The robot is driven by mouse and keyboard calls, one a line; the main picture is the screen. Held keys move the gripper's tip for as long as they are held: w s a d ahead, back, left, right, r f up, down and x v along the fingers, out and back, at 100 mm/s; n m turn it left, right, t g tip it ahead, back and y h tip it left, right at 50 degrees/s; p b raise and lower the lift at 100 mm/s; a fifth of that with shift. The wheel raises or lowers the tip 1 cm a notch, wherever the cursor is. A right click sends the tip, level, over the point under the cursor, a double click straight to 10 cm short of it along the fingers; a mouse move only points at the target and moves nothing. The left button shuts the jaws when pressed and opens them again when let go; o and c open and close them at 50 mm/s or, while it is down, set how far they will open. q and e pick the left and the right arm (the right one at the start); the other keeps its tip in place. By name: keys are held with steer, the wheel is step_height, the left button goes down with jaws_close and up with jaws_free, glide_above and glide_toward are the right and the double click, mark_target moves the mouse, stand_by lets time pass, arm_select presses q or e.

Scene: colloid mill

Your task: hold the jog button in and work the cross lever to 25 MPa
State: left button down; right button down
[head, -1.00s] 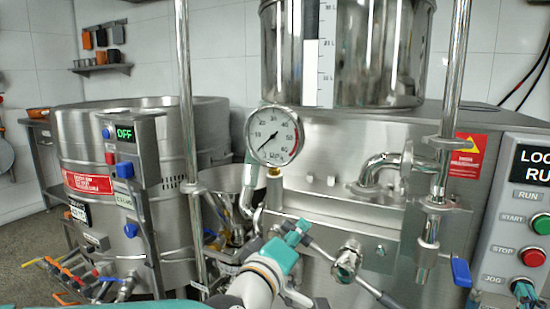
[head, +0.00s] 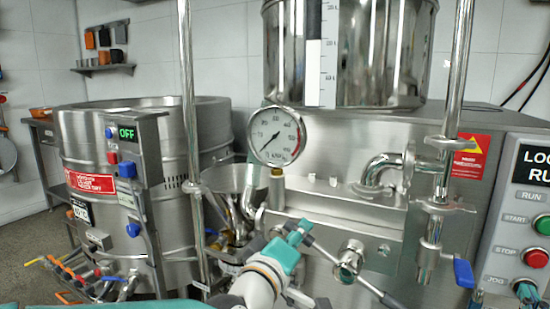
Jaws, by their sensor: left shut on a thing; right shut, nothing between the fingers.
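The cross lever (head: 351,256) is a steel hub with several rods on the mill's front panel. My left gripper (head: 297,234) is shut on the upper-left rod of the cross lever, near its end.
The green START button (head: 542,224) and red STOP button (head: 535,257) sit just above the jog button. A blue-handled valve (head: 463,272) hangs left of the panel. A steel post (head: 190,130) rises left of the gauge. A vat with an OFF display (head: 127,133) stands left.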

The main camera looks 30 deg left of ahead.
stand_by(0.6)
steer(key=s, duration=0.7)
stand_by(0.4)
arm_select(q)
steer(key=c, duration=0.9)
jaws_free()
steer(key=shift+s, duration=0.1)
steer(key=s+p, duration=0.2)
steer(key=s, duration=0.6)
steer(key=shift+s, duration=0.4)
arm_select(e)
step_height(320, 180, up, 2)
